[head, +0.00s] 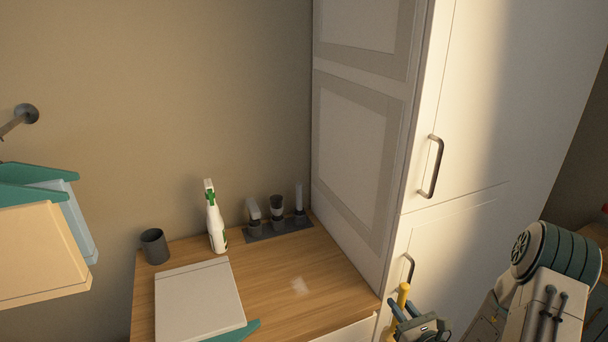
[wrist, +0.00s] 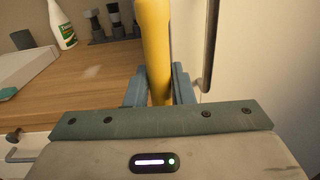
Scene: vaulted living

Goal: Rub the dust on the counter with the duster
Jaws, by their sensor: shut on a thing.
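The wooden counter (head: 265,275) stands against the wall, left of the tall white cabinet. A pale, whitish patch of dust (head: 300,286) lies on its right part; it also shows in the wrist view (wrist: 92,72). My gripper (head: 412,318) is at the lower right, in front of the cabinet and to the right of the counter. Its fingers (wrist: 160,88) are shut on a yellow handle (wrist: 153,40), which I take to be the duster's. The duster's far end is outside the wrist view and cannot be made out in the head view.
A white spray bottle (head: 216,226), a dark cup (head: 154,246) and a grey holder with several brushes (head: 279,229) stand at the counter's back. A flat light-grey box (head: 198,300) covers the left front. The tall cabinet (head: 365,130) with handles (head: 431,166) borders the right side.

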